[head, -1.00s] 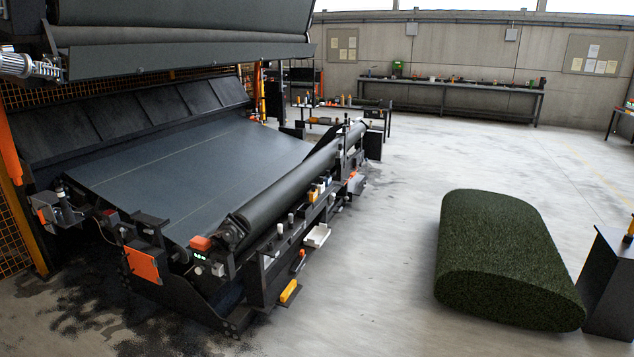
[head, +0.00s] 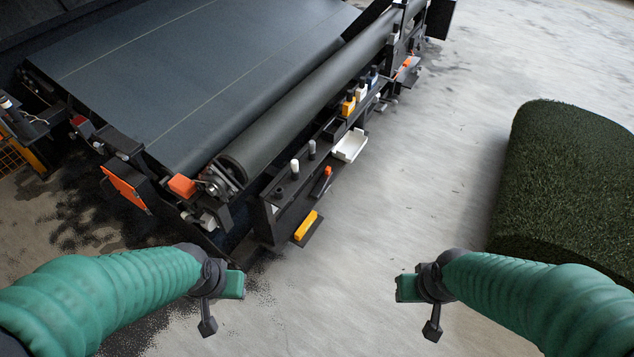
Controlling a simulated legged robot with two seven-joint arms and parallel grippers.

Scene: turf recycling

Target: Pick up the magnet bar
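A yellow bar (head: 306,226) sits on a small dark plate low at the near end of the machine's front side. A dark bar with an orange end (head: 321,183) is held on the same side just above it. I cannot tell for sure which of these is the magnet bar. My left gripper (head: 221,300) is below and left of the yellow bar, apart from it. My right gripper (head: 417,303) is below and right of it, over the floor. Both look empty. Their fingers are not clear enough to show whether they are open.
The machine has a wide dark belt (head: 200,65) and a long roller (head: 310,100). A white tray (head: 349,146) and several small bottles (head: 360,90) line its front side. A large green turf roll (head: 565,180) lies at right. The floor between is clear.

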